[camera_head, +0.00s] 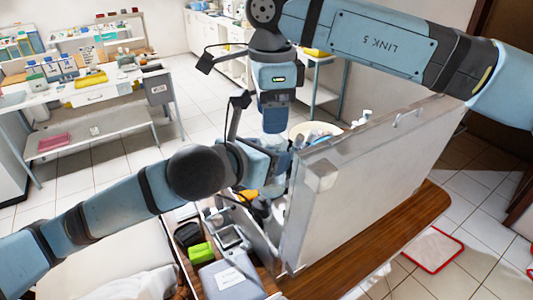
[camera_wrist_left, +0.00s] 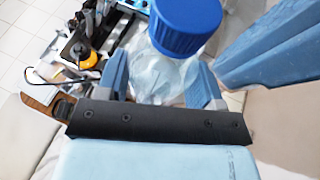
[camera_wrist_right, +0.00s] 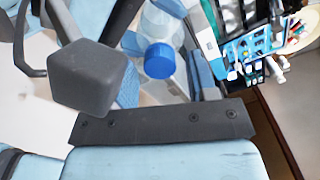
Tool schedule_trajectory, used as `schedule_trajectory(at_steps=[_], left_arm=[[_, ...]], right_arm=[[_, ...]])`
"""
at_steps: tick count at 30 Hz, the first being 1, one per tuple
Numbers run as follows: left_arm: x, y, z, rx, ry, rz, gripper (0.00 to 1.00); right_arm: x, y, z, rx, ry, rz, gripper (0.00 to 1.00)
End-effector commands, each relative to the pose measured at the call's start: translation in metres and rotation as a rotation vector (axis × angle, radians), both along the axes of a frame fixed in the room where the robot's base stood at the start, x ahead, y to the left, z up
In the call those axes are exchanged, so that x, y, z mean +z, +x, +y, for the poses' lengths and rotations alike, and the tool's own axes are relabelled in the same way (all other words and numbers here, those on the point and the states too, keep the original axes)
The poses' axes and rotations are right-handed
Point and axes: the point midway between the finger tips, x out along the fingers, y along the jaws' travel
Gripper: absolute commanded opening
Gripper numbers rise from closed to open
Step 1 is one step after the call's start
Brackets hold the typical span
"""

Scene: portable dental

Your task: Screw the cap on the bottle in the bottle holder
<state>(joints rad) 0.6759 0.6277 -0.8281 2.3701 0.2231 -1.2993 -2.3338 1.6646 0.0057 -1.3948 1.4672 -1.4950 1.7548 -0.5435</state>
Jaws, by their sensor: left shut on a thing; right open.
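In the left wrist view, a clear bottle (camera_wrist_left: 160,78) with a blue screw cap (camera_wrist_left: 185,24) at its top stands between the fingers of my left gripper (camera_wrist_left: 162,82), which is shut on the bottle. The right wrist view also shows the bottle (camera_wrist_right: 160,28) and its blue cap (camera_wrist_right: 160,61). The cap lies between the spread fingers of my right gripper (camera_wrist_right: 167,76), which is open. I cannot tell how tightly the cap sits. In the head view, my right gripper (camera_head: 276,122) points down above my left one (camera_head: 280,163). I cannot make out the bottle holder.
A large grey open case (camera_head: 350,190) with a raised lid stands on a wooden table (camera_head: 425,215), close to the right of both grippers. A green item (camera_head: 201,252) and a grey box (camera_head: 228,280) lie at the front.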

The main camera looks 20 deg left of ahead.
Motion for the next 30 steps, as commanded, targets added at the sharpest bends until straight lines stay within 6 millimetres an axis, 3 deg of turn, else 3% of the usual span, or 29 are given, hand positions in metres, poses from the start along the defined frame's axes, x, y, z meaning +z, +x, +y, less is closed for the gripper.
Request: schedule_trajectory(at_steps=[11,18,21,22,25,30], left_arm=[[0.0005,0.0000,0.0000,0.000,0.000,-0.001,0.00],[0.0004,0.0000,0.0000,0.000,0.000,-0.001,0.00],[0.0005,0.0000,0.0000,0.000,0.000,-0.001,0.00],[0.0005,0.0000,0.0000,0.000,0.000,-0.001,0.00],[0.0005,0.0000,0.0000,0.000,0.000,-0.001,0.00],[0.0005,0.0000,0.0000,0.000,0.000,-0.001,0.00]], right_arm=[[-0.0068,0.0001,-0.0002,-0.001,-0.001,0.000,0.53],[-0.0065,0.0001,-0.0002,-0.001,-0.001,0.000,0.03],[-0.0065,0.0001,-0.0002,-0.001,-0.001,0.000,0.03],[-0.0065,0.0001,-0.0002,-0.001,-0.001,0.000,0.34],[-0.0064,0.0001,-0.0002,-0.001,-0.001,0.000,0.56],[-0.0064,0.0001,-0.0002,-0.001,-0.001,0.000,0.57]])
